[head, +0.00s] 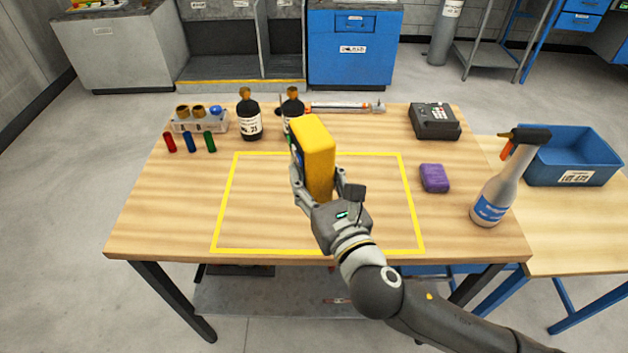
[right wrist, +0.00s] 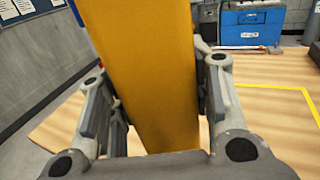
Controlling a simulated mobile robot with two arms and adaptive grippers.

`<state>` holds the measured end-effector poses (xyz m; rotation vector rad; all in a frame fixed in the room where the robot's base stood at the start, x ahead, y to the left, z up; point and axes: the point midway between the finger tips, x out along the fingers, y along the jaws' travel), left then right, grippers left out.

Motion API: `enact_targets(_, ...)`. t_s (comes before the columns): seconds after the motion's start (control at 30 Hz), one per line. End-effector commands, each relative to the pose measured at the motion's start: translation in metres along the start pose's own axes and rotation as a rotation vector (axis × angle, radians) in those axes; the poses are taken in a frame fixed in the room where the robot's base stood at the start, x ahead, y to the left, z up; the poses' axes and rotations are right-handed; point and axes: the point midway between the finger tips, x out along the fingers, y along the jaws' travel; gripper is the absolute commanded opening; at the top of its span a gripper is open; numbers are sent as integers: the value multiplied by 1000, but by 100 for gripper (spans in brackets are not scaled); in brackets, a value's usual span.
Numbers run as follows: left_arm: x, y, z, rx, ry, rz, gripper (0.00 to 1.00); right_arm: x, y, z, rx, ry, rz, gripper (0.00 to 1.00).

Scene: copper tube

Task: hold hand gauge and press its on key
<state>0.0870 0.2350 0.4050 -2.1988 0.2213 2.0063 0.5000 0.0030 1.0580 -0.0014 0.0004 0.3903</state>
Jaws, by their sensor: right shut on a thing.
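The yellow hand gauge (head: 318,160) is held upright above the yellow-taped area of the table. My right gripper (head: 318,190) is shut on it, with one finger on each side. In the right wrist view the gauge (right wrist: 150,75) fills the middle between the two fingers (right wrist: 158,110). Its dark face is turned to the left and shows only as a thin edge in the head view, so its keys cannot be made out. My left gripper is in neither view.
The wooden table (head: 160,230) has a taped rectangle (head: 228,200) with bare wood inside. Dark bottles (head: 249,118), a rack (head: 200,122) and a torque-wrench-like tool (head: 340,108) stand or lie behind. A purple block (head: 434,178), black device (head: 434,121), spray bottle (head: 500,190) and blue bin (head: 572,150) are right.

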Motion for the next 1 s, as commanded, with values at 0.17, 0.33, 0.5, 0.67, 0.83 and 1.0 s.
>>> enact_targets(0.17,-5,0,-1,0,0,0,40,13,-6,3,1,-4,0,2)
enact_targets(0.33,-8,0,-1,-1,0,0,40,25,-11,3,-1,-5,1,2)
enact_targets(0.5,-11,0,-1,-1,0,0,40,38,-17,3,0,-4,1,2)
enact_targets(0.67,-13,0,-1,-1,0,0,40,49,-22,3,0,-4,1,2)
enact_targets(0.83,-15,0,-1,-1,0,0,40,61,-28,3,1,-5,0,2)
enact_targets(1.0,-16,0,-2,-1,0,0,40,73,-33,3,0,-4,0,2)
